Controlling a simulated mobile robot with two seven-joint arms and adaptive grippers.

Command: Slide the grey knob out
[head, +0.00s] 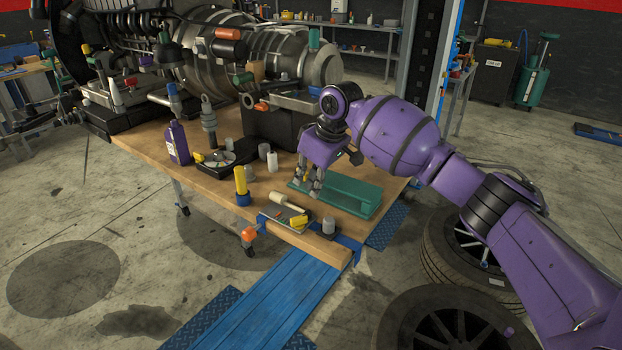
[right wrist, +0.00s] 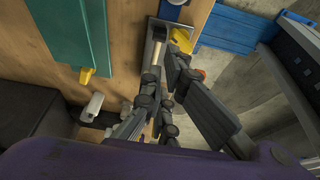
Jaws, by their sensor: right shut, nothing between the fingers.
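My left gripper is not in view.
A yellow and blue cylinder (head: 241,186), a white cylinder (head: 272,161) and a purple bottle (head: 177,142) stand on the wooden table. A large engine (head: 240,48) fills the back. A blue clamp (head: 349,243) grips the front edge. Tyres (head: 445,320) lie at the right.

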